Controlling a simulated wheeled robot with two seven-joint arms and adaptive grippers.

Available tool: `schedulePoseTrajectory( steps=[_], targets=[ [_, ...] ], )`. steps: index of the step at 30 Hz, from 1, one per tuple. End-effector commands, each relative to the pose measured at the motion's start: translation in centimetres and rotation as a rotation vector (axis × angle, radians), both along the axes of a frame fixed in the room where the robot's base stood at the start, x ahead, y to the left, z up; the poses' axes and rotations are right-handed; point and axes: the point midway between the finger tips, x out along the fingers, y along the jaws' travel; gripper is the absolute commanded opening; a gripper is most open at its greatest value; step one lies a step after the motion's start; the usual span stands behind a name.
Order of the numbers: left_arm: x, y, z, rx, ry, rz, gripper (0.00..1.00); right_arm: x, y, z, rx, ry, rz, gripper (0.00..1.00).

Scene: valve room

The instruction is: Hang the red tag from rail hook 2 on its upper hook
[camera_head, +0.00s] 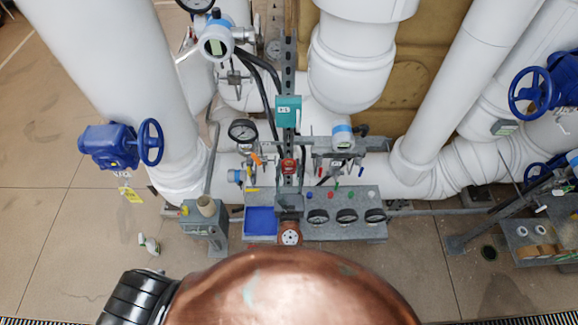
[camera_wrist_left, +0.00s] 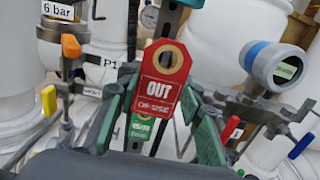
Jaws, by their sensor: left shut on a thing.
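The red tag (camera_wrist_left: 161,88) reads "OUT OF USE" and has a tan-ringed hole at its top. It is upright between the two green-padded fingers of my left gripper (camera_wrist_left: 163,122), which is shut on it. In the head view the red tag (camera_head: 289,166) shows small in front of the upright strut, with my left gripper (camera_head: 289,182) just below it. A green tag (camera_wrist_left: 139,128) is partly hidden behind the red one. I cannot make out rail hook 2 or its upper hook. My right gripper is not in view.
A teal box (camera_head: 288,110) is on the strut above the tag. A pressure gauge (camera_head: 242,131) is to the left and a blue-capped transmitter (camera_head: 342,136) to the right. Below are a blue tray (camera_head: 261,221) and a grey panel (camera_head: 345,231) with gauges. Coloured-handled levers flank the gripper closely.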

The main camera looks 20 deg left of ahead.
Motion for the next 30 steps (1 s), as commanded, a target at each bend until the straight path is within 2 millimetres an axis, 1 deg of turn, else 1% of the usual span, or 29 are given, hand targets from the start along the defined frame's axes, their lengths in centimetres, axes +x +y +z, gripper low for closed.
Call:
schedulePoseTrajectory(
  steps=[19,30],
  targets=[
    [4.8,1.4,0.0,0.0,-0.002,0.002,0.25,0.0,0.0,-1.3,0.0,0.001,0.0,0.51],
    [4.9,1.5,0.1,0.0,-0.001,0.002,0.25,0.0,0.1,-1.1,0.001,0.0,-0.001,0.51]
  ],
)
